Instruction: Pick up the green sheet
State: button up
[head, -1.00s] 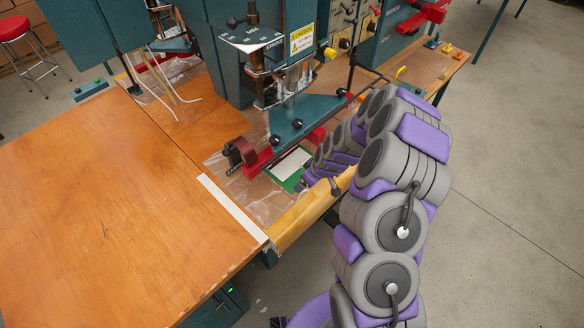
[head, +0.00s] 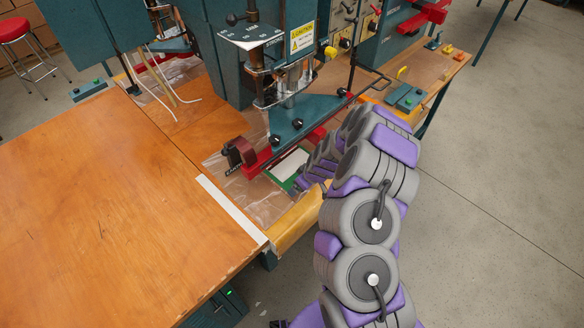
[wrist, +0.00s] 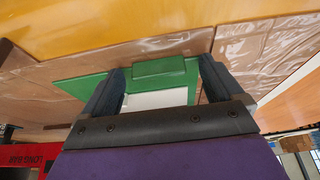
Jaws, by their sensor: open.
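The green sheet (wrist: 82,87) lies flat on the clear plastic film over the machine's work surface, with a white sheet (wrist: 156,98) on top of it. In the head view the green sheet (head: 280,172) shows as a green edge around the white sheet (head: 290,164), beneath the machine's press head. My gripper (wrist: 160,80) is open, its two dark fingers spread over the green sheet's raised green edge piece (wrist: 160,70). I cannot tell whether the fingers touch the sheet. In the head view my arm hides the sheet's right part and the fingertips.
The welding press (head: 300,118) with its red bar (head: 258,165) stands close above the sheet. A yellow front edge (head: 298,220) borders the work surface. A wide wooden table (head: 100,200) lies to the left, mostly bare.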

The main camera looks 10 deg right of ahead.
jog(key=shift+d, duration=0.1)
jog(key=c, duration=1.5)
jog(key=shift+r, duration=0.15)
